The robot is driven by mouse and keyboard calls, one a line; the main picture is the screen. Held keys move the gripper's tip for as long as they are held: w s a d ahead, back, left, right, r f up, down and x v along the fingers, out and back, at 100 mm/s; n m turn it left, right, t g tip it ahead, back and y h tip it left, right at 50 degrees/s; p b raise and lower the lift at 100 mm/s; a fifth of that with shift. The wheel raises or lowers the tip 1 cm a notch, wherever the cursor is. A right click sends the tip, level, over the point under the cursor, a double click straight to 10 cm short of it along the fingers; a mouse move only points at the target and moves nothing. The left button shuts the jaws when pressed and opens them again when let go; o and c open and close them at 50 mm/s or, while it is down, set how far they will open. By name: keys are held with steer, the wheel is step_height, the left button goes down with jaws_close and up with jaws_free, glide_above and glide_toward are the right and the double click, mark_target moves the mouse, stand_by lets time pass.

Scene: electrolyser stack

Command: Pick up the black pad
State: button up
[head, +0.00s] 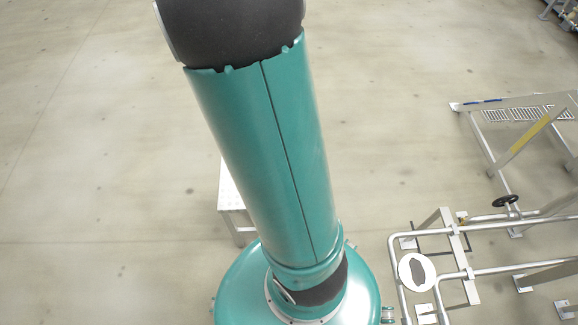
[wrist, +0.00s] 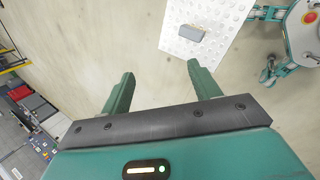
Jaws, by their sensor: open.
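The pad (wrist: 191,33) shows in the wrist view as a small dark grey block. It lies flat on a white studded plate (wrist: 202,56) near the top of the picture. My gripper (wrist: 160,69) is open and empty, its two green fingers spread apart. The pad is beyond the fingertips, up and to the right in the picture, and nothing touches it. In the head view my arm hides most of a white-topped stand (head: 229,192), and neither the pad nor my gripper can be seen there.
In the head view, silver pipework (head: 470,235) with a black handwheel (head: 506,201) and a metal frame (head: 520,130) stand at right. The floor at left is clear. In the wrist view, equipment with red parts (wrist: 35,102) stands at left, and part of my body is at upper right.

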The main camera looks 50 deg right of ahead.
steer(key=s+d+f+n, duration=0.3)
steer(key=s+f+n, duration=0.1)
steer(key=f, duration=0.3)
steer(key=s+d+f+n+g, duration=0.1)
steer(key=s+d+f+n, duration=0.35)
steer(key=f, duration=0.25)
steer(key=s+d+f+n, duration=0.2)
steer(key=s+f+n, duration=0.2)
steer(key=f, duration=0.2)
steer(key=x, duration=1.4)
steer(key=shift+d, duration=0.2)
steer(key=shift+s, duration=0.1)
steer(key=c, duration=1.1)
steer(key=shift+o, duration=0.2)
steer(key=shift+r, duration=0.15)
